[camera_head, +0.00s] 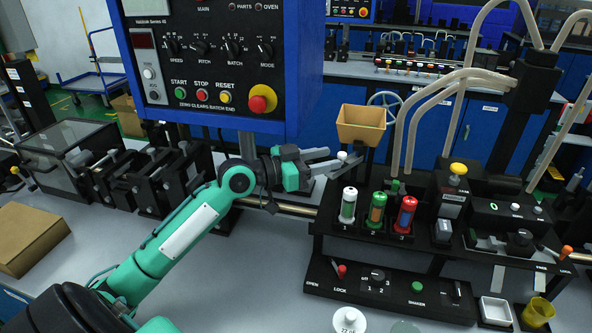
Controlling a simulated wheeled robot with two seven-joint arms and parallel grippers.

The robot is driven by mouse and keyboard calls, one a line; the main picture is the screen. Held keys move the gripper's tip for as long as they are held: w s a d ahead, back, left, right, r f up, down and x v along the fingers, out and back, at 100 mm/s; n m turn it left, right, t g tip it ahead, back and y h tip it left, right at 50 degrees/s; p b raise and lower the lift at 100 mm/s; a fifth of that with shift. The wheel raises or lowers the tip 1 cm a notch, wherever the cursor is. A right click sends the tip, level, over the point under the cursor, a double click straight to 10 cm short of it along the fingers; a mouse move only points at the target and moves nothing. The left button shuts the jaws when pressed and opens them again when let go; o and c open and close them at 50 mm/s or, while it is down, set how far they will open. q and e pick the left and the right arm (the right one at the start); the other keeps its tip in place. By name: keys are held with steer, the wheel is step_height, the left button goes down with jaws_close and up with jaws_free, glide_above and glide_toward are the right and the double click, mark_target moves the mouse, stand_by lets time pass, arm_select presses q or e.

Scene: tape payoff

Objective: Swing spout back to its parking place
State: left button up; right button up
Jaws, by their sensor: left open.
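My left gripper (334,160) reaches in from the left at the middle of the view. Its fingers are spread and point right, towards a small white knob (342,156) just left of the tan hopper's base. The knob shows at the fingertips; I cannot tell whether they touch it. I cannot clearly make out the spout or its parking place; the fingers and dark parts behind them may hide some of it. My right gripper is not in view.
A tan hopper (361,125) stands behind the fingertips. Several coloured canisters stand in a black rack (322,222) at right. A blue control panel (215,65) hangs above my forearm. Pale curved tubes (437,95) rise at right. The grey bench (255,280) is clear at front centre.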

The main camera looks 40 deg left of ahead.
arm_select(q)
steer(key=b+v, duration=0.2)
steer(key=v, duration=0.5)
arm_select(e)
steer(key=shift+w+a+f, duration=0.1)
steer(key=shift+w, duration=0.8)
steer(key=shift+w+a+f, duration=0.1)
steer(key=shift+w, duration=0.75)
arm_select(q)
steer(key=shift+s, duration=0.1)
